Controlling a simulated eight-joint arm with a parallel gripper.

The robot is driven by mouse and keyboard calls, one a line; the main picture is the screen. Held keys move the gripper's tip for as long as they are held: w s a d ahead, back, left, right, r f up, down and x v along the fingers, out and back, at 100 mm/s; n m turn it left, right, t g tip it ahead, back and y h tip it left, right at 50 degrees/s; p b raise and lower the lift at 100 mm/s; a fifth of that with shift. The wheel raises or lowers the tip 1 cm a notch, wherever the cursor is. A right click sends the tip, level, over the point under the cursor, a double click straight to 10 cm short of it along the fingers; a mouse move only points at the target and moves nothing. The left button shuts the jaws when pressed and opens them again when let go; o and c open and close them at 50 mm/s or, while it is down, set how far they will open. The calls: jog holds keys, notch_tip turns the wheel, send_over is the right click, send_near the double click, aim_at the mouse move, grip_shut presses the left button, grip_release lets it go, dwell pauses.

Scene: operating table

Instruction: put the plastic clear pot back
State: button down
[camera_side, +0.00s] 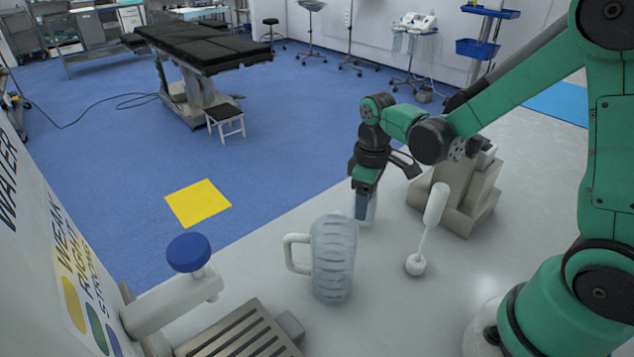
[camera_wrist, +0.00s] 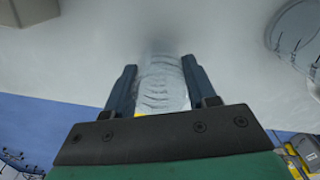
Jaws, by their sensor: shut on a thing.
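A large clear ridged plastic pot (camera_side: 334,258) with a white handle on its left stands upright on the counter in the side view. My gripper (camera_side: 366,208) points down just behind it and to its right. The gripper is shut on a smaller clear ridged vessel (camera_side: 371,210), whose lower end shows below the fingers near the counter. I cannot tell whether it touches the counter. In the wrist view the held vessel (camera_wrist: 162,88) lies between the two dark fingers of the gripper (camera_wrist: 160,76). A rounded clear thing (camera_wrist: 296,32) is cut off at the upper right there.
A white stick-like tool (camera_side: 431,215) stands right of the pot, before a beige block (camera_side: 462,200). At left front are a white tap-like unit with a blue knob (camera_side: 188,252) and a slatted grey tray (camera_side: 238,333). The counter drops to blue floor behind.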

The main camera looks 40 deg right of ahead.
jog(key=shift+f, duration=0.5)
jog(key=shift+c, duration=1.4)
grip_release()
jog(key=shift+f, duration=0.15)
notch_tip(320, 180, up, 12)
jog(key=s+a+m+t, duration=0.1)
jog(key=t, duration=0.1)
jog(key=s+a+m+t, duration=0.1)
jog(key=s+m+t, duration=0.1)
jog(key=s+a+m+t, duration=0.1)
jog(key=t, duration=0.2)
jog(key=shift+s+a+f+m, duration=0.15)
jog(key=shift+s+a+m, duration=0.1)
jog(key=shift+m, duration=0.05)
